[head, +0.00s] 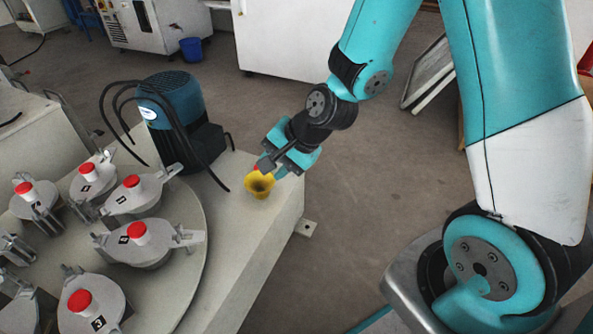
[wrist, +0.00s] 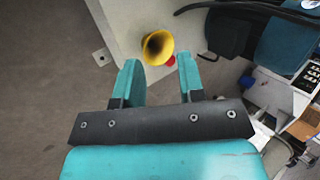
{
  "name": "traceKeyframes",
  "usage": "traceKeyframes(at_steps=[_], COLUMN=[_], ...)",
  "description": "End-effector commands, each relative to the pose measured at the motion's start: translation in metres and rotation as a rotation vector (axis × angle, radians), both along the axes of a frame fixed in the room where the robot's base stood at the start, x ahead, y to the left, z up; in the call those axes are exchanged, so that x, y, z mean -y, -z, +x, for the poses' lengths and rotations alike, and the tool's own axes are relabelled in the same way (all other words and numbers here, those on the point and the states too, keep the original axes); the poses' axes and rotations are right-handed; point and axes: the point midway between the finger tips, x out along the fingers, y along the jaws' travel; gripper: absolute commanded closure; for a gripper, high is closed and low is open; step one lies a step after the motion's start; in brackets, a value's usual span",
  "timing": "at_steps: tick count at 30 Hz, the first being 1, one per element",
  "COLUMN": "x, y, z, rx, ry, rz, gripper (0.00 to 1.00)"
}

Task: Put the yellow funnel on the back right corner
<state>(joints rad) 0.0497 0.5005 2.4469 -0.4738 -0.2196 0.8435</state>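In the head view my gripper (head: 268,166) is right behind and above the funnel. A small red thing shows beside the funnel in both views; I cannot tell what it is.
A teal and black motor (head: 175,110) with black hoses stands left of the funnel. A round turntable (head: 185,270) carries several grey pots with red caps (head: 137,231). The table's right strip is clear. Floor lies beyond its edge.

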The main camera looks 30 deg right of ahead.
Motion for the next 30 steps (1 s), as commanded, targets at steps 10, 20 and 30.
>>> traceKeyframes(at_steps=[10, 20, 30], x=[-0.058, -0.05, -0.05], y=[-0.136, -0.161, -0.178], z=[-0.143, -0.198, -0.197], rx=[0.209, 0.262, 0.261], ry=[-1.084, -1.42, -1.417], rz=[-0.305, -0.391, -0.39], gripper=[0.64, 0.64, 0.64])
